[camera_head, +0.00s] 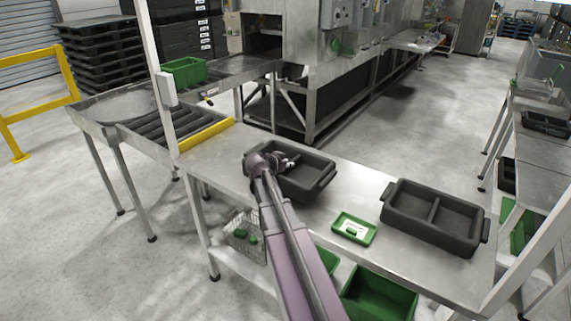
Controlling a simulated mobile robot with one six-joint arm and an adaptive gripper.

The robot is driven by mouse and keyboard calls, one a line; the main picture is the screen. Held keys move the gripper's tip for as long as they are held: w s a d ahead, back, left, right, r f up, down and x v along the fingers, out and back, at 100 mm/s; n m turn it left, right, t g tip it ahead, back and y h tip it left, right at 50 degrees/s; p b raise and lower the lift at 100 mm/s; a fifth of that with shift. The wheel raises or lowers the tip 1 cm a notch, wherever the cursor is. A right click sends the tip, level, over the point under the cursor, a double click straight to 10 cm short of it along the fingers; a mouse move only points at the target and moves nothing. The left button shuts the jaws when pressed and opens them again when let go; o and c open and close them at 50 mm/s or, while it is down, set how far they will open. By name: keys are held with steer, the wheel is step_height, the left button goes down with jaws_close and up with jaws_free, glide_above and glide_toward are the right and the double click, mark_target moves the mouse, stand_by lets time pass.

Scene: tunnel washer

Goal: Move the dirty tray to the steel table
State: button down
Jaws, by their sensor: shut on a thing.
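A dark grey tray (308,173) with end handles is at the middle of the steel table (352,190). My gripper (288,160) reaches it from the front and is shut on its left end; the arm hides part of the tray's near side. I cannot tell whether the tray rests on the table or is just above it. A second dark tray (432,217), with a divider across its middle, sits on the table at the right. No dirt can be made out on either tray.
A small green tray (354,229) lies between the dark trays. At the left, a roller conveyor (165,122) ends at a yellow bar (207,134), with a green crate (183,71) behind. A white post (158,75) rises by the table's left end. Green bins (378,297) stand below.

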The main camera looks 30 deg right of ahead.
mark_target(289, 156)
steer(key=w, duration=0.2)
steer(key=w+d, duration=0.2)
steer(key=w, duration=0.1)
steer(key=shift+w+d+f, duration=0.15)
steer(key=shift+w+f, duration=0.1)
steer(key=shift+w, duration=0.05)
steer(key=shift+w+d, duration=0.15)
steer(key=shift+w, duration=0.15)
steer(key=shift+w+d+f+b, duration=0.15)
steer(key=shift+w+f+b, duration=0.2)
steer(key=shift+f+b, duration=1.5)
steer(key=shift+b, duration=0.25)
steer(key=shift+f, duration=0.15)
steer(key=c, duration=0.6)
jaws_free()
steer(key=shift+r, duration=0.2)
